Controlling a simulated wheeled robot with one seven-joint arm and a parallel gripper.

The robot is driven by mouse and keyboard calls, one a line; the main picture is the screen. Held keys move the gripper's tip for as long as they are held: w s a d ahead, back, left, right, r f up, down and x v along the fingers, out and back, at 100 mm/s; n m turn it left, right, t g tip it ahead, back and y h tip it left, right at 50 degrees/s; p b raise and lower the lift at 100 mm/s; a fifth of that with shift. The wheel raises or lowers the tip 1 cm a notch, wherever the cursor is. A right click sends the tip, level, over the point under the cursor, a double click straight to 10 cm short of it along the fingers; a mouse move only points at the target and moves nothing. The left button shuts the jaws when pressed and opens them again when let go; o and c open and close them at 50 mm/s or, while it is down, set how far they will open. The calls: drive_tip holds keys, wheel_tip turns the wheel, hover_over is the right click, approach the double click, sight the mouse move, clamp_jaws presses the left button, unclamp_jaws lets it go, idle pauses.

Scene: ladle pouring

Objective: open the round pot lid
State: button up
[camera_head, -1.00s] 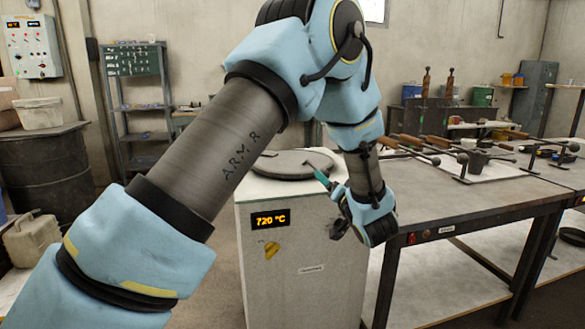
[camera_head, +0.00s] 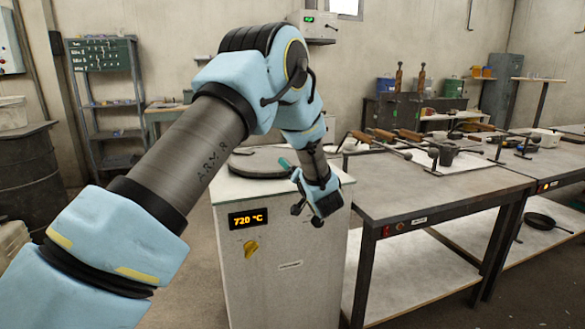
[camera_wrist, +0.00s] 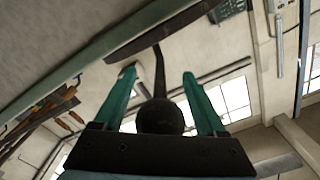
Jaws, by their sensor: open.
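The round grey lid (camera_head: 256,162) lies flat on top of the white furnace cabinet (camera_head: 265,255). My gripper (camera_head: 285,163) is at the lid's right edge, with its green fingers partly hidden by the wrist. In the wrist view my gripper (camera_wrist: 162,74) is open, its two green fingers apart. A dark ball (camera_wrist: 160,117) on a thin rod, apparently the lid's handle, appears between the fingers; whether they touch it I cannot tell.
A metal workbench (camera_head: 420,205) stands right of the furnace, with long-handled tools and a small dark crucible (camera_head: 446,154) on it. A pan (camera_head: 540,220) lies on the lower shelf. A dark drum (camera_head: 38,175) stands at left.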

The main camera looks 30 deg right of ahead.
clamp_jaws()
idle(0.5)
idle(0.8)
